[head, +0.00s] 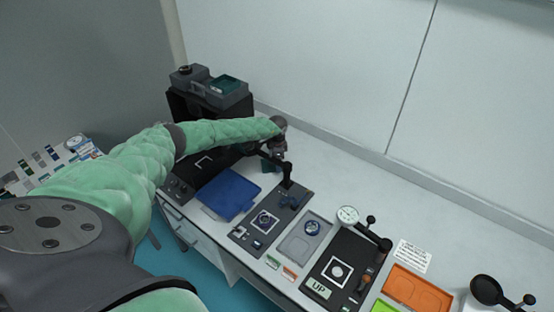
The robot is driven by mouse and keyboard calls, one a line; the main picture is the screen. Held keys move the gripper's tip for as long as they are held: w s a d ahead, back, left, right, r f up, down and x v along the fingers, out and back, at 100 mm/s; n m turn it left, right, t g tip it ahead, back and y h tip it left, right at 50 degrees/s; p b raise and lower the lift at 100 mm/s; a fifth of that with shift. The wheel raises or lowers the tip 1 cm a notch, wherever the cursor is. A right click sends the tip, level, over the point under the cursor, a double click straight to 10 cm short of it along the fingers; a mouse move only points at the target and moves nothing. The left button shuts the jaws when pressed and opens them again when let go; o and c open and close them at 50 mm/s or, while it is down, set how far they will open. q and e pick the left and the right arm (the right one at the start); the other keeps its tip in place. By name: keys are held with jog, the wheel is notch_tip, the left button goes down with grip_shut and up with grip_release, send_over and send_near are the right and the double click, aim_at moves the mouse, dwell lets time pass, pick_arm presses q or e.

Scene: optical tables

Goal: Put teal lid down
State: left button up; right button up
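My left arm comes in from the left in a green sleeve and reaches over the table's back part. My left gripper (273,157) is small and dark at its end, pointing down. A small dark teal piece (269,167), perhaps the teal lid, shows right at the gripper's fingers, partly hidden. I cannot tell whether the fingers are closed on it or whether it touches the table. Another dark teal panel (225,84) lies on top of the grey device (208,92) at the back left. My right gripper is not in view.
A blue tray (228,193) lies left of a dark plate with a black lever stand (287,175). A grey tray (304,238), a black plate (345,267) with a white dial and an orange tray (417,291) follow to the right. The white table (345,172) is clear along the wall.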

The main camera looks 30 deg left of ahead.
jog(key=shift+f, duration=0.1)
pick_arm(q)
jog(key=o, duration=0.5)
jog(key=shift+f, duration=0.15)
jog(key=o, duration=0.4)
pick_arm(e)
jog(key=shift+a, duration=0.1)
pick_arm(q)
jog(key=shift+r, duration=0.2)
jog(key=shift+w+r+b, duration=0.1)
jog(key=shift+r+b, duration=0.25)
jog(key=shift+b, duration=0.05)
notch_tip(320, 180, up, 4)
jog(key=shift+r+b, duration=0.15)
jog(key=shift+b, duration=1.05)
jog(key=shift+r+b, duration=1.5)
jog(key=shift+r, duration=2)
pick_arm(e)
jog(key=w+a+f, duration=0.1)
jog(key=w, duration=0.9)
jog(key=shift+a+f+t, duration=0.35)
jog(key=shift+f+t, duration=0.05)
